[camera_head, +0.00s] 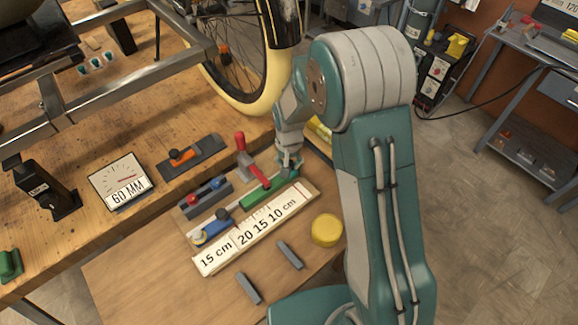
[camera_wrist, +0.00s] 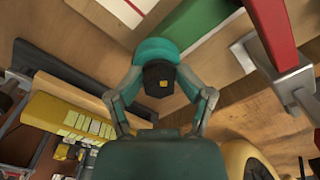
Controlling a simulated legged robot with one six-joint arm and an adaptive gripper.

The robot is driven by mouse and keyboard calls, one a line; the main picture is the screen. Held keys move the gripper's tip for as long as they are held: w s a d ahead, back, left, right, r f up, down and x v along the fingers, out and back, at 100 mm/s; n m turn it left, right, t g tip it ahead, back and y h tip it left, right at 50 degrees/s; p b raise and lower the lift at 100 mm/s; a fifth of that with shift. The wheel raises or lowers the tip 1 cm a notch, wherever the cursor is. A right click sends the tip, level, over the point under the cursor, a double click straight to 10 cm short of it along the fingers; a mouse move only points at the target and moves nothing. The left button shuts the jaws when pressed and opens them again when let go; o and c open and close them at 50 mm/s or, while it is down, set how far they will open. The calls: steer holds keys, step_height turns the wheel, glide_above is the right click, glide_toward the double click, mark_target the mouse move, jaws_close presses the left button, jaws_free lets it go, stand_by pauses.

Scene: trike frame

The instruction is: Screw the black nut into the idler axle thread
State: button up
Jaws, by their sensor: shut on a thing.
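My gripper (camera_head: 288,165) points down over the wooden bench, just beside the red-handled clamp and the green bar. In the head view the nut is too small or hidden to make out. The grey trike frame (camera_head: 100,82) stands at upper left. I cannot pick out the idler axle thread in either view.
A red-handled clamp (camera_head: 250,160) and a green bar (camera_head: 265,190) lie close to my gripper. A yellow-tyred wheel (camera_head: 256,95) stands behind. A 60 MM gauge (camera_head: 120,180) sits left.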

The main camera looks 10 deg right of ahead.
steer(key=shift+n, duration=0.5)
steer(key=shift+n, duration=0.8)
steer(key=shift+o, duration=0.3)
steer(key=shift+s, duration=0.1)
jaws_close()
steer(key=shift+s, duration=0.1)
